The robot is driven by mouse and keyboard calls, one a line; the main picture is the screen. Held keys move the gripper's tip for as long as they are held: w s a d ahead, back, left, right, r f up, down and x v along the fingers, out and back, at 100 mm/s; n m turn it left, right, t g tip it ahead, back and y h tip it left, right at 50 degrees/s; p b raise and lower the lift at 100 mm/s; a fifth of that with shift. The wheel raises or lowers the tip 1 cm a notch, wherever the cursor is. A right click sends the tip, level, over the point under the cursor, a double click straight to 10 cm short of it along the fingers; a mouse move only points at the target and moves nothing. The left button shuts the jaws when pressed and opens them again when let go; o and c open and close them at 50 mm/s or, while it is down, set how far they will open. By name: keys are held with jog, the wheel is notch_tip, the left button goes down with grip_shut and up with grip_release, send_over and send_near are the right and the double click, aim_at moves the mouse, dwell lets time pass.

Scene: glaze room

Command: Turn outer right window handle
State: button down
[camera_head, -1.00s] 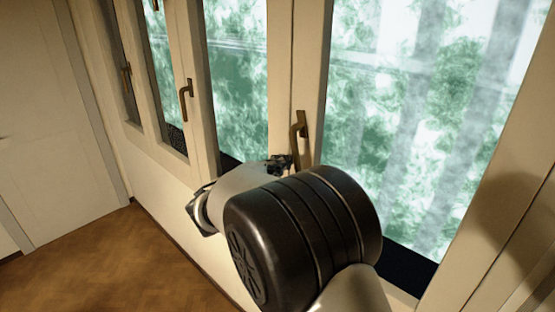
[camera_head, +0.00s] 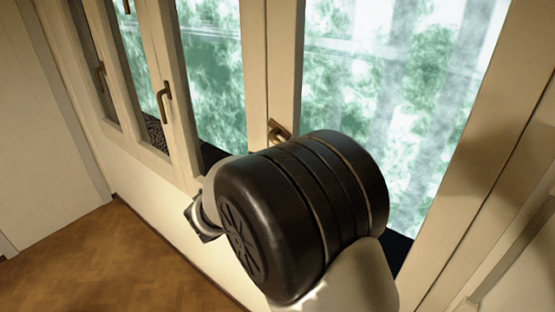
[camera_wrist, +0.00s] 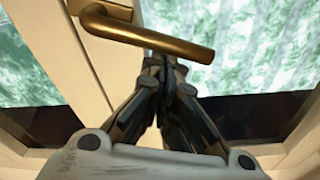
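The rightmost window handle (camera_head: 279,131) is a brass lever on the pale frame, partly hidden behind my arm in the head view. In the wrist view the handle (camera_wrist: 150,36) lies nearly level, its free end to the right. My gripper (camera_wrist: 164,66) has its dark fingers drawn together just under the lever, at or very near its underside; I cannot tell whether they touch. Nothing shows clasped between the fingers. In the head view my gripper is hidden behind my dark wrist joint.
Other windows to the left have upright brass handles (camera_head: 164,102) and (camera_head: 101,78). A pale door (camera_head: 40,120) stands at the far left. The wooden floor (camera_head: 110,260) is clear at lower left. The window frame and glass are close to my arm.

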jog(key=r+n+p, duration=0.1)
jog(key=s+d+r+n+p, duration=0.1)
jog(key=p, duration=0.1)
jog(key=shift+d+r+n, duration=0.15)
jog(key=shift+r+n, duration=0.15)
jog(key=shift+r, duration=0.15)
dwell(0.5)
jog(key=s+a+f+b, duration=0.2)
jog(key=s+a+b, duration=0.1)
jog(key=s+a, duration=0.2)
jog(key=shift+s+a+f+b, duration=0.25)
jog(key=shift+s+a+b, duration=0.1)
jog(key=shift+s, duration=0.8)
jog(key=shift+d, duration=0.1)
